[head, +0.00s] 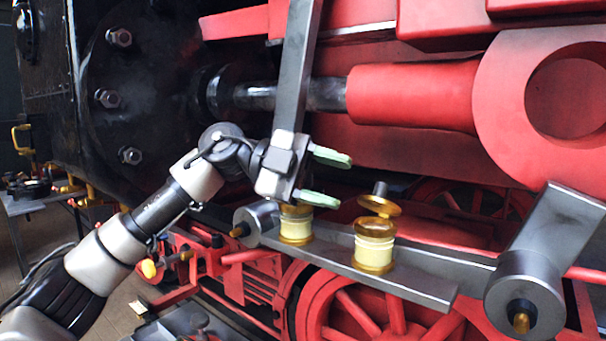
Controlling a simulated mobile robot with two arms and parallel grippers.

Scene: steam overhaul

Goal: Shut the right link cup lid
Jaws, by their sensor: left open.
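The right link cup (375,252) stands on the grey link bar, with a pale cream body and brass base and rim. Its brass lid (379,206) is up, apart from the rim, so the cup's mouth shows. The left link cup (296,228) stands on the same bar, its top partly hidden by my gripper. My left gripper (326,178) is open and empty, with green finger pads, above the left cup and to the left of the right cup's lid. My right gripper is not in view.
The grey link bar (420,287) runs between a round pivot at the left and a larger pivot (524,300) at the right. A grey upright lever (300,70) stands behind my gripper. The red rod (415,95) crosses above. Red wheels lie below and behind.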

